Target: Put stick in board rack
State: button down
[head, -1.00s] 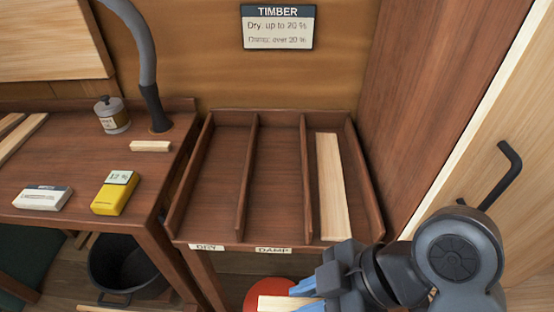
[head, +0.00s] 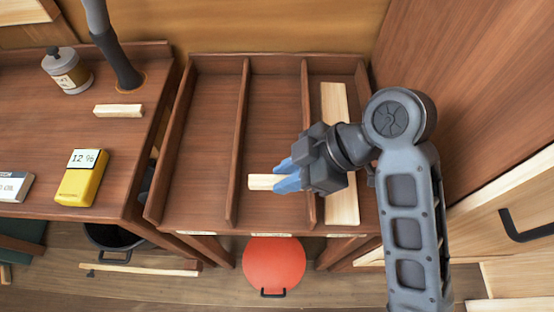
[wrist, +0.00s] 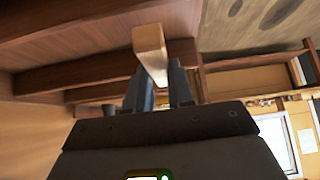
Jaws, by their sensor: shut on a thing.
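My gripper (head: 286,180) is shut on a short pale stick (head: 262,182). In the head view the stick's free end points left, over the middle compartment of the brown board rack (head: 236,150); I cannot tell whether it touches the rack. In the wrist view the stick (wrist: 150,52) juts out between the two fingers (wrist: 160,88). The rack has three compartments. The left and middle ones look empty, and a long pale board (head: 335,110) lies in the right one, partly hidden by my gripper. Labels run along the front edge, too small to read now.
On the bench (head: 40,140) at left are a yellow meter (head: 82,178) showing 12 %, another short pale stick (head: 119,110), a tin (head: 67,70) and a dark hose (head: 120,65). A red round lid or stool (head: 273,265) is below the rack's front. A wooden wall stands at right.

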jog(key=w+f, duration=0.1)
jog(key=w+a+f, duration=0.1)
jog(key=w, duration=0.1)
jog(key=w+f, duration=0.1)
jog(key=w, duration=0.1)
jog(key=shift+a+f, duration=0.15)
jog(key=shift+a, duration=0.15)
jog(key=shift+f+p, duration=0.3)
jog(key=shift+f, duration=1.7)
jog(key=shift+f, duration=0.1)
jog(key=c, duration=1)
grip_release()
jog(key=shift+r, duration=0.2)
jog(key=v, duration=0.7)
jog(key=shift+d+r+b, duration=0.15)
jog(key=shift+d+b, duration=0.05)
jog(key=shift+b, duration=0.1)
